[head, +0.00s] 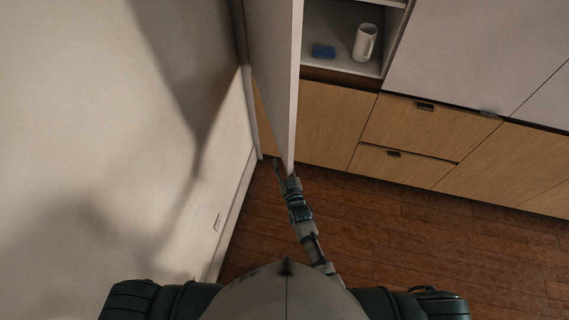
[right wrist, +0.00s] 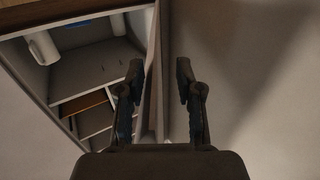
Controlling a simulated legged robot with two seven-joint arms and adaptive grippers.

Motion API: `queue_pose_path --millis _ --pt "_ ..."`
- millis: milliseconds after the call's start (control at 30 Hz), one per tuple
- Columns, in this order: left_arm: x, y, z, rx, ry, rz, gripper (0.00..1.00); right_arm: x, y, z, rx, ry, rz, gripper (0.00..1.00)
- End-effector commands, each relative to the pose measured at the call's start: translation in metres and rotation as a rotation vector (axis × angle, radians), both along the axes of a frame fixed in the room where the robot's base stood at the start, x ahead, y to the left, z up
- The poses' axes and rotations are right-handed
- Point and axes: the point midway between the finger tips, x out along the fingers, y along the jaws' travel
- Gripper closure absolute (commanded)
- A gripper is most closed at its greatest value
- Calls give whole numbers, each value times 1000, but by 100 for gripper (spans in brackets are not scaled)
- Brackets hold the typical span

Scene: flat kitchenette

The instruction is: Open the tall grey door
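The tall grey door (head: 272,60) stands open in the head view, swung out beside the left wall and seen nearly edge-on. The open cabinet interior shows to its right. My right gripper (head: 282,172) is at the near lower end of the door in the head view. In the right wrist view its two fingers (right wrist: 160,88) are spread apart, with the door's edge (right wrist: 164,50) seen between them. I cannot tell whether either finger touches the door. My left gripper is not in view.
A white mug (head: 365,42) and a blue block (head: 323,51) stand on the cabinet shelf (head: 345,67). Wooden drawers (head: 410,127) line the right. The pale wall (head: 130,130) is close on the left. The wooden floor (head: 400,235) is clear at right.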

Motion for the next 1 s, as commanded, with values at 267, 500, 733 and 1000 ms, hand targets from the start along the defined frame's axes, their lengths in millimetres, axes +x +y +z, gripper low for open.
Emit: queue_pose_path --millis 267,500,733,1000 --pt "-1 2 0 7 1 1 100 -24 -12 -3 2 5 -1 64" --pt "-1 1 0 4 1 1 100 -77 -24 -3 -1 3 0 64" --pt "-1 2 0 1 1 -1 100 -109 -29 -2 -4 0 0 64" --pt "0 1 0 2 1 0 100 -115 -32 -1 -3 -2 0 64"
